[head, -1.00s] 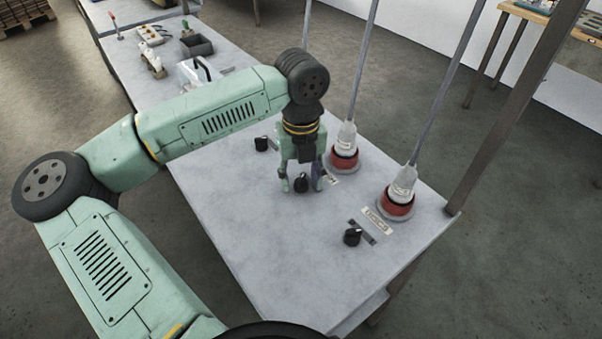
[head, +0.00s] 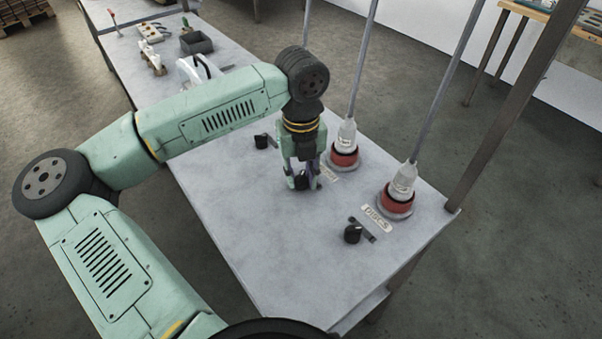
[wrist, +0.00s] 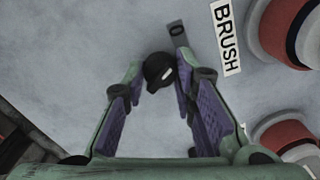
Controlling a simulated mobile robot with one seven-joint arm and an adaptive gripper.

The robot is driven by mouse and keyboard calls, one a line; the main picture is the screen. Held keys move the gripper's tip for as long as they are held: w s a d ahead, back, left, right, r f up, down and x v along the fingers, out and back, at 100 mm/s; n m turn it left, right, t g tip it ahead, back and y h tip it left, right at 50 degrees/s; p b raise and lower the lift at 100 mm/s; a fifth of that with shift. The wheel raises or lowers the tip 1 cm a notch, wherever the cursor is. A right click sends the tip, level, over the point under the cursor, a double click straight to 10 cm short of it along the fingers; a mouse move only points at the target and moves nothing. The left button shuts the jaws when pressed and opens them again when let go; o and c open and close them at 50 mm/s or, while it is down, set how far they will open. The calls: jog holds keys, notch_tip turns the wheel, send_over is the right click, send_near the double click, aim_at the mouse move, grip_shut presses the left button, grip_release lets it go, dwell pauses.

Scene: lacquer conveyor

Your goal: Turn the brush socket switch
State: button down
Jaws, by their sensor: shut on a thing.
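The brush socket switch is a round black knob (head: 301,183) on the grey table top, and it also shows in the wrist view (wrist: 158,70) with a pale mark on it. A grey plate marked 0 and a white label (wrist: 227,38) reading BRUSH lie beside it. My green gripper (head: 304,182) points down over the knob. In the wrist view its purple-padded fingers (wrist: 163,80) stand on both sides of the knob, shut on it. The fingers partly hide the knob in the head view.
Red-ringed sockets with white plugs stand right of the gripper, one near (head: 344,155) and one farther right (head: 396,200). Tall rods rise from the plugs. Another black knob (head: 352,234) sits at front right and one (head: 261,141) behind left. The table's front left is clear.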

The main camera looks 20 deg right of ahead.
jog(key=shift+f+m+b, duration=0.15)
jog(key=shift+m+b, duration=0.25)
jog(key=shift+b, duration=0.3)
jog(key=shift+f+m+b, duration=0.1)
jog(key=shift+m+b, duration=0.4)
jog(key=shift+b, duration=0.45)
jog(key=m+b, duration=0.2)
jog(key=b, duration=0.1)
jog(key=shift+m, duration=0.3)
jog(key=m+b, duration=0.3)
jog(key=shift+m, duration=0.3)
jog(key=shift+r+m+b, duration=0.15)
jog(key=shift+m+b, duration=0.35)
jog(key=shift+m, duration=0.45)
jog(key=shift+r+m+b, duration=0.1)
jog(key=shift+m+b, duration=0.4)
jog(key=shift+m, duration=0.45)
jog(key=c, duration=1.3)
grip_release()
